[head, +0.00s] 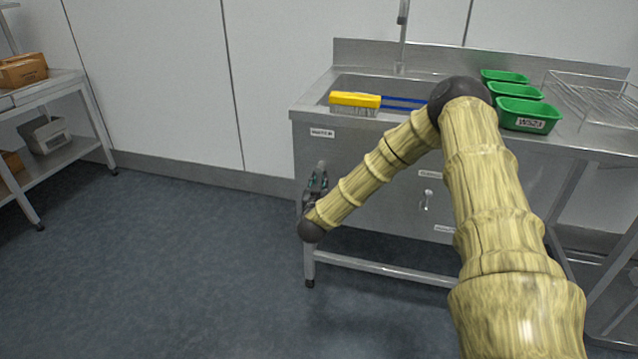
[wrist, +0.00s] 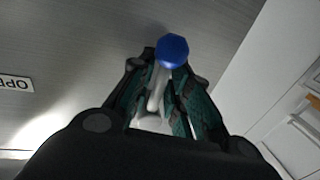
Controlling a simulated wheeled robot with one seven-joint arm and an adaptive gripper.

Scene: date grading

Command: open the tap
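A tap lever with a blue knob (wrist: 172,50) and a pale stem shows in the wrist view. It lies between the two fingers of my gripper (wrist: 162,78). The fingers are spread, with a gap beside the stem; firm contact is not visible. In the head view my gripper (head: 317,181) is low in front of the left end of the steel sink unit (head: 365,165), under a label reading WATER (head: 321,132). The blue knob cannot be made out there. A thin vertical spout pipe (head: 402,45) rises behind the sink basin.
A yellow brush (head: 355,102) with a blue handle lies across the sink. Green trays (head: 528,117) and a wire rack (head: 597,100) stand to its right. Another small lever (head: 426,200) is on the front panel. A shelf unit (head: 60,85) stands far left; floor between is clear.

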